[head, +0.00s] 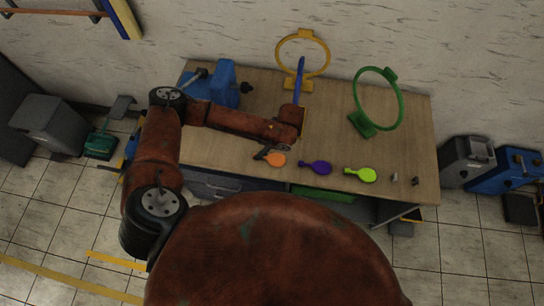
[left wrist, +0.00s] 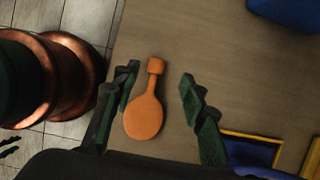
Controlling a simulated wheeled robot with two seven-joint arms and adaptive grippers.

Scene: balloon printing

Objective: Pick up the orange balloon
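The orange balloon (head: 275,159) lies flat on the wooden table (head: 330,125) near its front edge, left of the purple balloon (head: 316,168) and the lime balloon (head: 360,174). My left gripper (head: 262,155) is at the orange balloon's left side in the head view. In the left wrist view my left gripper (left wrist: 160,76) is open, with its two green fingers apart. The orange balloon (left wrist: 144,113) shows between them, nearer the left finger, its neck pointing up in the picture. Nothing is held. My right gripper is not in view.
A blue machine (head: 222,84) is at the table's back left. Two small grey pieces (head: 394,178) lie at the right. The table's middle is clear.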

